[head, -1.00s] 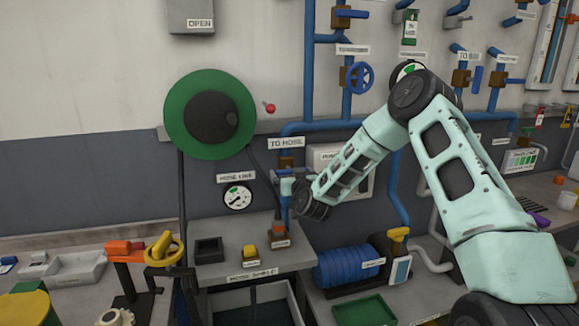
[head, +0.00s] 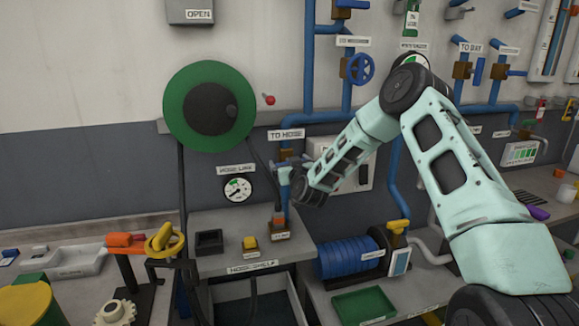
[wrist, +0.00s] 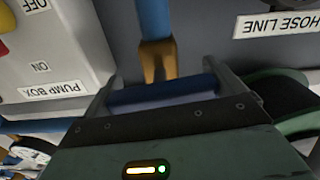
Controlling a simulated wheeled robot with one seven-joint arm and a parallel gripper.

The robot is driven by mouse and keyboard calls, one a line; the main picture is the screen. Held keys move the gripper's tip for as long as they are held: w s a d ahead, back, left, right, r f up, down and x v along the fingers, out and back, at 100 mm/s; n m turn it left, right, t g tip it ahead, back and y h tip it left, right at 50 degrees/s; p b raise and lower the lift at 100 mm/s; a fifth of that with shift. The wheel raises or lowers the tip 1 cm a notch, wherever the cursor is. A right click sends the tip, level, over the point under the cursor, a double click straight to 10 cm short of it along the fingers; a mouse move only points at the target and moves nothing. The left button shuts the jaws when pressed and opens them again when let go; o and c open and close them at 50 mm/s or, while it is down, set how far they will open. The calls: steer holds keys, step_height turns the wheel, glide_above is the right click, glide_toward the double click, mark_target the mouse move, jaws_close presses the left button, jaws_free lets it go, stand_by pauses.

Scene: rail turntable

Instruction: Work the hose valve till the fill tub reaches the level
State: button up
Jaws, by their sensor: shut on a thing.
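The brown hose valve body (head: 287,156) sits on a blue pipe under the TO HOSE label; it also shows in the wrist view (wrist: 157,62). My gripper (head: 284,178) is at the valve, just below that body. In the wrist view my gripper (wrist: 160,92) is shut on the valve's blue handle (wrist: 165,95), which lies crosswise between the fingers. A grey open tub (head: 297,296) stands below the hose shelf, with a dark hose hanging into it. I cannot tell its water level or whether it is the fill tub.
The hose line gauge (head: 238,190) is on the wall left of the valve. The hose shelf (head: 215,262) below carries a black tray (head: 209,241) and a small yellow-topped item (head: 250,245). The pump box (wrist: 50,50) is close beside my gripper. A blue coil (head: 348,257) stands lower right.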

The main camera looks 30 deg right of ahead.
steer(key=n+b, duration=0.2)
steer(key=n, duration=0.1)
steer(key=shift+a+f+b, duration=0.1)
steer(key=shift+f+b, duration=0.1)
steer(key=shift+b, duration=0.2)
steer(key=shift+r+n, duration=0.2)
steer(key=shift+n, duration=0.1)
steer(key=o, duration=0.6)
steer(key=shift+s, duration=0.1)
steer(key=b+v, duration=0.5)
steer(key=v, duration=1.2)
steer(key=shift+s+r+b, duration=0.1)
steer(key=shift+s+b, duration=0.1)
steer(key=shift+b, duration=0.1)
